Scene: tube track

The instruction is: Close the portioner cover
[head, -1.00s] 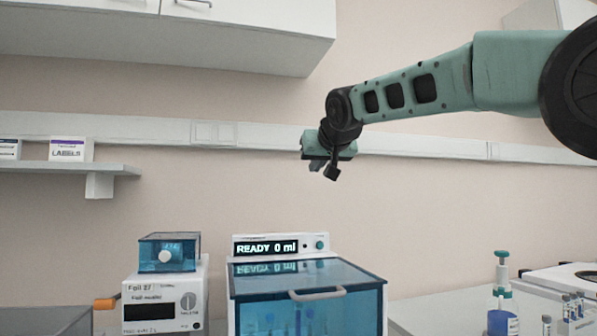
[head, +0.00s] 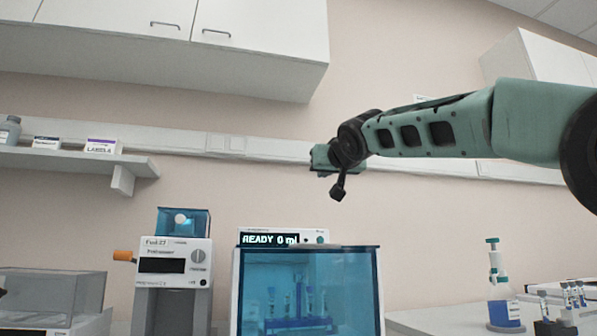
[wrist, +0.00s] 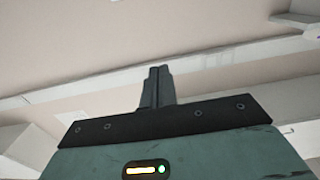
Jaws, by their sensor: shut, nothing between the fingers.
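The portioner (head: 237,292) stands at the bottom centre of the head view, a white-framed box with a blue see-through front. Its display (head: 268,239) reads READY 0 ml. The blue cover (head: 306,247) shows nearly edge-on as a thin dark line along the top, and it looks flat and down on the box. A tube rack (head: 298,322) with tubes is seen through the front. My gripper (head: 338,192) hangs in the air above the portioner, well apart from it. The wrist view shows its fingers (wrist: 156,85) together, with nothing between them.
A foil sealer (head: 172,258) stands left of the portioner, and a clear box (head: 52,291) further left. A blue dispenser bottle (head: 503,308) and several tubes stand at the right. A wall shelf (head: 80,163) and cabinets (head: 180,45) are above. The air around my gripper is clear.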

